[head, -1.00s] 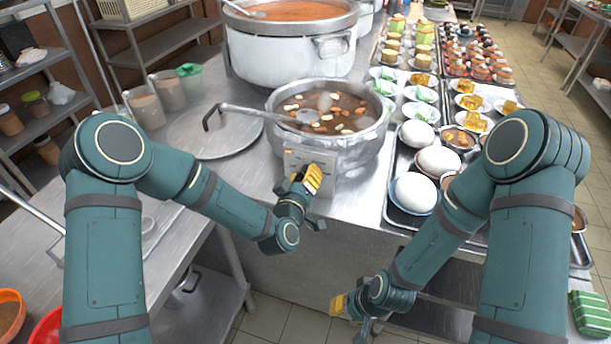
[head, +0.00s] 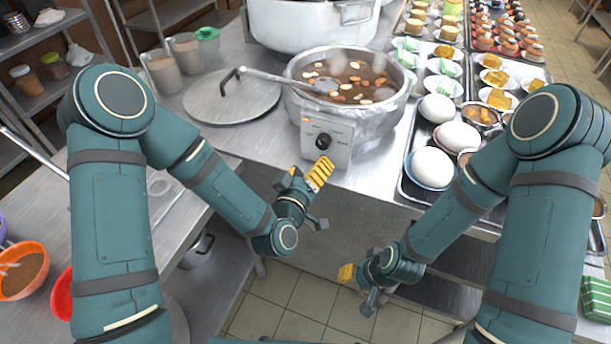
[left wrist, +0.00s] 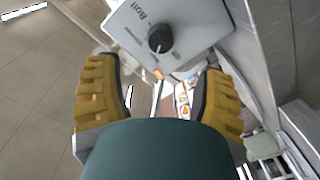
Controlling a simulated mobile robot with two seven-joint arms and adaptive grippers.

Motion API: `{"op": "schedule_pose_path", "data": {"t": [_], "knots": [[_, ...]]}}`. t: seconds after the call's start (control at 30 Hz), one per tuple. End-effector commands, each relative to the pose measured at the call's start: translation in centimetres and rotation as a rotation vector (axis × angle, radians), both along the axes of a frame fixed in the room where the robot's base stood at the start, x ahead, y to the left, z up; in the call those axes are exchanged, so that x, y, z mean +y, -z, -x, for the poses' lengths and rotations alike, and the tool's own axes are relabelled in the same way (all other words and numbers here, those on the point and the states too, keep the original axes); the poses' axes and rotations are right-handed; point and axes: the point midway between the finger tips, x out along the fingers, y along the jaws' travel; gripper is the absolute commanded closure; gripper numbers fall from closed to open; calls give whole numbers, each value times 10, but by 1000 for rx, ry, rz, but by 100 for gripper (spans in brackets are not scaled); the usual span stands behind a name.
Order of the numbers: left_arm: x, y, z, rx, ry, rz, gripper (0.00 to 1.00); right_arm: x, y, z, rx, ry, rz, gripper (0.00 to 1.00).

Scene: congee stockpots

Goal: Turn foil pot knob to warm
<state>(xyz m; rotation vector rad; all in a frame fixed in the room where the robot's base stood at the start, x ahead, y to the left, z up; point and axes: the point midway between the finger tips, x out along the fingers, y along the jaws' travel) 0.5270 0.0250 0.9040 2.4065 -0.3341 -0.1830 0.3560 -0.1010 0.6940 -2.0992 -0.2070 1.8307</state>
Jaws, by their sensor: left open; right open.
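The foil pot (head: 372,108), full of soup with a ladle in it, stands on the steel table. Its control box (head: 327,138) faces me and carries a black knob (head: 323,141). In the left wrist view the knob (left wrist: 160,40) shows on the box with "Boil" printed beside it; a second label is too small to read. My left gripper (head: 319,174) is open just in front of and below the box, apart from the knob. In the left wrist view its yellow fingers (left wrist: 159,100) are spread with nothing between them. My right gripper (head: 355,288) is open and empty, low before the table.
A round lid (head: 228,100) lies left of the pot, with the ladle handle reaching over it. A tray (head: 405,190) with white bowls stands to the right. A larger white pot (head: 310,24) stands behind.

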Motion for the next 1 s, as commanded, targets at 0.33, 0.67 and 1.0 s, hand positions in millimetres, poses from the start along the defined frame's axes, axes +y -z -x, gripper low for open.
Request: {"op": "schedule_pose_path", "data": {"t": [0.33, 0.67, 1.0], "knots": [[10, -1, 31, 0, 0, 0, 31, 0, 0, 0, 0, 0, 0, 61], [10, -1, 31, 0, 0, 0, 31, 0, 0, 0, 0, 0, 0, 61], [10, 26, 34, 103, 40, -57, 31, 0, 0, 0, 0, 0, 0, 61]]}}
